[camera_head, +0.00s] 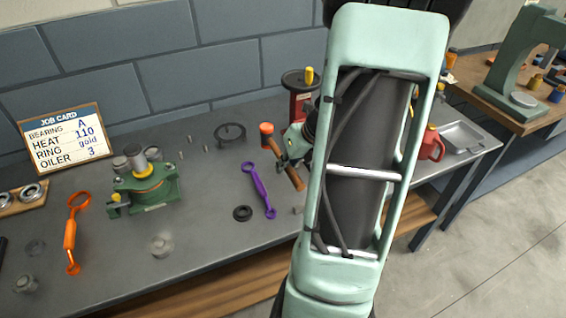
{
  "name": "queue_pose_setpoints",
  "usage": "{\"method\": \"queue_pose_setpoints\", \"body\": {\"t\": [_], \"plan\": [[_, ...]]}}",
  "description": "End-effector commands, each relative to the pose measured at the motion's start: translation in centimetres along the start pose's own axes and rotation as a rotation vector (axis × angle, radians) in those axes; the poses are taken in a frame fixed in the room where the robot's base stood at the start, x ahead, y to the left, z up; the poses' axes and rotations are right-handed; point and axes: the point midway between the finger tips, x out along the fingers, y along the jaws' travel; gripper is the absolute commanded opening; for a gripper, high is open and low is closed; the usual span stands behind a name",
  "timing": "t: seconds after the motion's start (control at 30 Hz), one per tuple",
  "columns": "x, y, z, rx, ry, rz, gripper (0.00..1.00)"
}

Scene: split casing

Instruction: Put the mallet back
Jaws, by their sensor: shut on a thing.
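The mallet has an orange head (266,129) and a brown wooden handle (292,176). It shows near the middle of the head view, just left of my arm. My gripper (284,158) is shut on the mallet's handle, with the head towards the upper left and the handle end towards the lower right. The mallet is tilted and appears to be above the grey bench (215,185). My large pale green arm hides part of the bench and whatever lies behind it. No marked resting place for the mallet is clearly recognisable.
A purple wrench (260,190) and a black ring (242,213) lie below the mallet. A green casing (146,183), an orange wrench (71,233) and a job card (62,138) are left. A red stand (300,103) stands behind; a metal tray (462,137) is right.

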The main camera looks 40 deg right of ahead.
Motion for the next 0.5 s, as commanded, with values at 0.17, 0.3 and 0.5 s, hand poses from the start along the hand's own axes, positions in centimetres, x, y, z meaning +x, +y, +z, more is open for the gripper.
{"method": "queue_pose_setpoints", "body": {"t": [0.17, 0.3, 0.5], "plan": [[0.3, -0.3, -0.1, 0.006, -0.004, -0.004, 0.00], [0.6, -0.4, -0.3, 0.007, -0.004, -0.004, 0.00], [1.7, -0.6, -0.8, 0.007, -0.004, -0.005, 0.00]]}}
